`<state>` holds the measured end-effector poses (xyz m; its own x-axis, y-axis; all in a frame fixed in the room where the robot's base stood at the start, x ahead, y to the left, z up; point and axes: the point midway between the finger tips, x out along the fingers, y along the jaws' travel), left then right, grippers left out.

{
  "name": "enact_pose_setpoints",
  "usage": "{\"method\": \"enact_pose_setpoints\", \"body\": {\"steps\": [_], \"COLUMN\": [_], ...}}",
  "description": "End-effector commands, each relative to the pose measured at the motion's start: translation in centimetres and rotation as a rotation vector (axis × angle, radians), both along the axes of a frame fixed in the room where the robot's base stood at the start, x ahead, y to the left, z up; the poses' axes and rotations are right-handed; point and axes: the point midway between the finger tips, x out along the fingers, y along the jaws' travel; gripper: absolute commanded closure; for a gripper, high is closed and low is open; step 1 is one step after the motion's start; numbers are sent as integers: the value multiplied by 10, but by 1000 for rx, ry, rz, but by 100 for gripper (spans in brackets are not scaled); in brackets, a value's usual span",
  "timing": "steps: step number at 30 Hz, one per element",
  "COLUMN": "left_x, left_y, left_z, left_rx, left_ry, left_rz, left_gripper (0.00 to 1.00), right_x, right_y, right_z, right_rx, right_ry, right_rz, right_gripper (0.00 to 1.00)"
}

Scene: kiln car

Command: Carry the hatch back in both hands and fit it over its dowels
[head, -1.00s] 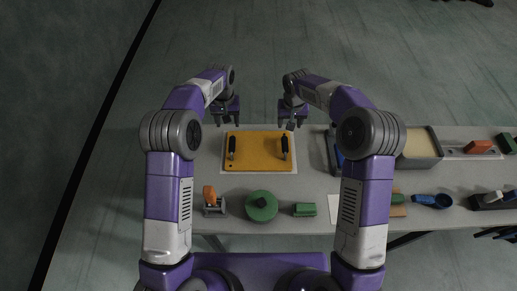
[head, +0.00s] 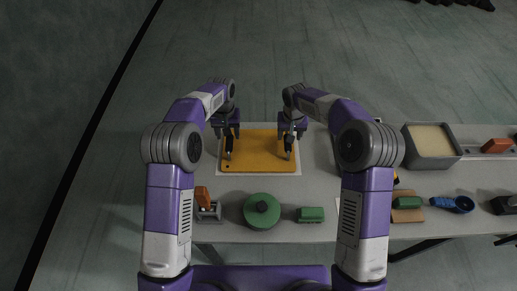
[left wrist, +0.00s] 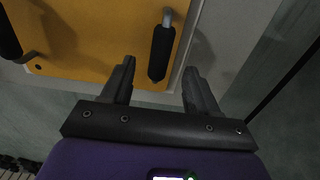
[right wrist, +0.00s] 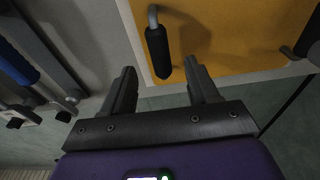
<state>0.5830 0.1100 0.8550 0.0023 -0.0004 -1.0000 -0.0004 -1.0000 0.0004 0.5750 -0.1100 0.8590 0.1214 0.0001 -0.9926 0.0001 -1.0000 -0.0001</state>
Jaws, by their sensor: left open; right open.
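The hatch (head: 258,152) is a yellow-orange panel with two black upright-style handles, lying on a pale board (head: 258,173) on the table. My left gripper (head: 226,134) is open above the left handle; in the left wrist view that handle (left wrist: 161,54) shows between and beyond the open fingers (left wrist: 155,88). My right gripper (head: 291,134) is open above the right handle; in the right wrist view that handle (right wrist: 158,52) shows between and beyond the fingers (right wrist: 162,88). Neither gripper visibly touches a handle. No dowels can be made out.
Along the near edge stand an orange-and-grey tool (head: 207,208), a round green lidded thing (head: 262,210) and a green block (head: 311,214). To the right are a grey tray (head: 431,143), a blue scoop-like thing (head: 452,203) and an orange block (head: 497,145).

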Motion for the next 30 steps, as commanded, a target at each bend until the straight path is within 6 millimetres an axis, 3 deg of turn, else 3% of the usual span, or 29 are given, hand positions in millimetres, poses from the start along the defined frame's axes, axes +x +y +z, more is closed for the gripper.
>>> {"method": "enact_pose_setpoints", "body": {"steps": [12, 18, 26, 30], "left_x": [-1, -1, -1, -1], "left_y": [1, 0, 0, 0], "left_z": [-59, -71, -72, -72], "left_rx": [1, 1, 0, 0], "left_ry": [5, 3, 2, 2], "left_rz": [1, 0, 0, 0], "left_gripper": [40, 40, 40, 60], "right_x": [7, 9, 9, 9], "right_y": [0, 0, 0, 0], "right_z": [-59, -70, -70, -70], "right_rx": [0, 0, 0, 0], "right_ry": [2, 0, -1, -1], "right_rz": [0, -1, -1, -1], "right_gripper": [40, 40, 40, 60]}}
